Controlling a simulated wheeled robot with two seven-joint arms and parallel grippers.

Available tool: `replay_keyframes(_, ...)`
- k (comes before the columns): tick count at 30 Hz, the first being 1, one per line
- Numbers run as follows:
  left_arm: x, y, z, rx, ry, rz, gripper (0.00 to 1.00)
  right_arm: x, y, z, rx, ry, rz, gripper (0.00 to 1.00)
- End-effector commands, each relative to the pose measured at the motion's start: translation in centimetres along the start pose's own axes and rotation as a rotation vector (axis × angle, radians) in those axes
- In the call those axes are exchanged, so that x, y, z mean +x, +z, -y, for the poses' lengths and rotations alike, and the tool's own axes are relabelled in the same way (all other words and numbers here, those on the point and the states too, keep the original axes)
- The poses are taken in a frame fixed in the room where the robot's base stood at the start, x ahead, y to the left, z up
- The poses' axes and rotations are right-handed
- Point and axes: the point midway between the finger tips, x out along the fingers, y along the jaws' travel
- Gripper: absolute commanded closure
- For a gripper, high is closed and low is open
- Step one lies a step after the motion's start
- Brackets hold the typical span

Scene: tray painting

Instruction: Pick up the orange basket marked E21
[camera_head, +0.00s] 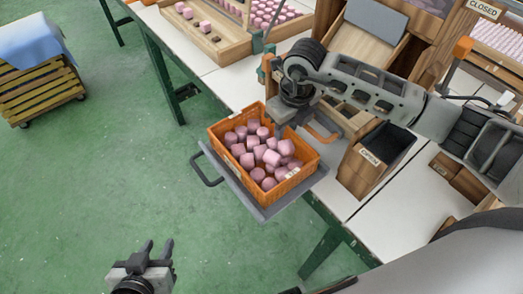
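The orange basket (294,184) is full of pink, rounded blocks (263,154). It sits on a grey tray (262,212) with a dark handle (204,174), at the near edge of the white table. A small pale label shows on its front right wall, too small to read. My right gripper (280,130) points down at the basket's back right rim; its fingertips are partly hidden, so I cannot tell whether it touches the rim or is closed. My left gripper (156,249) is open and empty, low over the green floor, well apart from the basket.
A wooden box with a dark opening (388,144) stands on the table right of the basket. Wooden trays (212,43) with pink blocks lie at the back. A wooden cart (40,92) with a blue cloth stands far left.

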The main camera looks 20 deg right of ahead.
Motion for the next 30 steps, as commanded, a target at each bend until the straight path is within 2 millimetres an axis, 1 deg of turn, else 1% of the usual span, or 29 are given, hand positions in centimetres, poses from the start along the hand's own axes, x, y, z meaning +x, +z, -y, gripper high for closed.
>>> replay_keyframes(5,0.1,0.0,0.1,0.001,-0.001,0.0,0.67,0.1,0.0,0.0,-0.001,0.0,0.0,0.71)
replay_keyframes(6,0.1,0.0,0.1,0.001,-0.001,-0.001,0.67,0.0,0.0,0.0,-0.001,0.0,0.0,0.76)
replay_keyframes(8,0.1,-0.1,0.1,0.001,-0.002,-0.003,0.67,0.0,0.0,0.0,-0.001,0.0,0.0,0.93)
replay_keyframes(9,0.1,-0.1,0.1,0.001,-0.002,-0.004,0.67,0.0,0.0,0.0,-0.001,0.0,0.001,1.0)
replay_keyframes(22,0.1,-0.6,0.1,0.001,-0.002,-0.015,0.67,-0.3,0.2,0.0,-0.001,0.001,0.005,1.0)
replay_keyframes(26,0.2,-0.5,0.1,0.0,-0.002,-0.017,0.67,-1.2,0.3,0.0,-0.002,0.001,0.006,1.0)
replay_keyframes(30,0.5,-0.2,0.1,-0.003,0.0,-0.019,0.67,-3.1,0.6,0.0,-0.002,0.0,0.008,1.0)
